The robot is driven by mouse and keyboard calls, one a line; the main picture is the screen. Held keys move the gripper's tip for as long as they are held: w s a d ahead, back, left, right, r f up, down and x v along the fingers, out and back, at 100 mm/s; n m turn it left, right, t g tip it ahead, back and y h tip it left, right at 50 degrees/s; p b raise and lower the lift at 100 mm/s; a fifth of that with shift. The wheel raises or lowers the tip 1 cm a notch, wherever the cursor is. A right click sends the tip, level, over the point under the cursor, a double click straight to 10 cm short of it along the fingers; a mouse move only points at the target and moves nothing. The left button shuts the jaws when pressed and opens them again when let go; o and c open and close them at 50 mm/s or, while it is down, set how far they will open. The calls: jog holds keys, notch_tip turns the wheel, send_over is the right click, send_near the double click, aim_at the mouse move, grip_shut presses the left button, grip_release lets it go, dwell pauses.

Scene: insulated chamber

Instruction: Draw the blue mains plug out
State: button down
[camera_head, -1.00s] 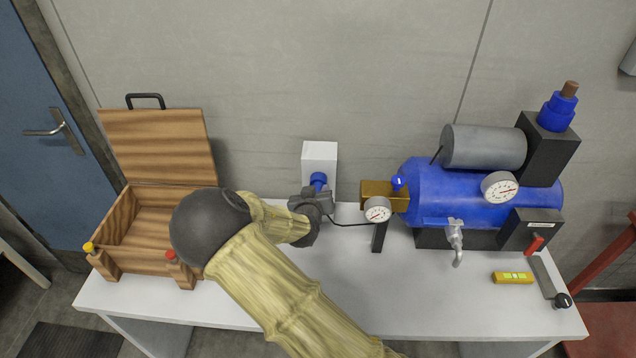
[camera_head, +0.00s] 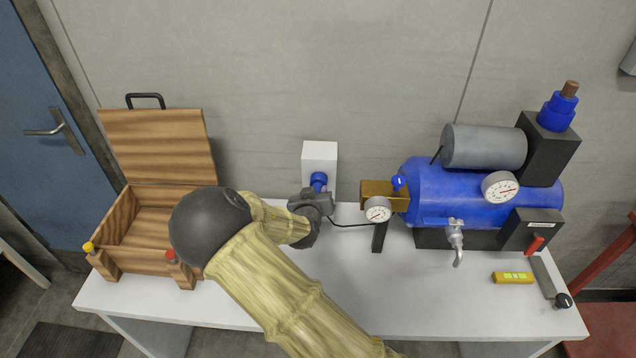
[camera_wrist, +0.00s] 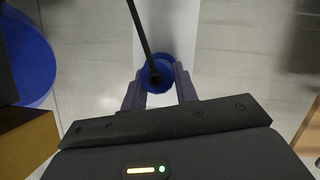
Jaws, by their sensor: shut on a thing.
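The blue mains plug (camera_head: 318,180) is at the front of the white socket box (camera_head: 319,153) by the wall. In the wrist view the plug (camera_wrist: 157,72) sits between my two fingers, its black cable running up from its middle. My gripper (camera_head: 316,192) is shut on the plug. The white box shows behind the plug in the wrist view (camera_wrist: 180,30). The gripper hides part of the plug in the head view, and I cannot tell whether the plug is fully seated.
A blue compressor tank (camera_head: 450,190) with a brass block (camera_head: 378,192) and a gauge (camera_head: 377,210) stands close on the right. An open wooden box (camera_head: 133,235) stands on the left. A yellow level (camera_head: 512,278) lies at the right. The white table's (camera_head: 400,300) front middle is clear.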

jog(key=shift+s, duration=0.15)
jog(key=shift+s+a, duration=0.1)
jog(key=shift+s, duration=2.1)
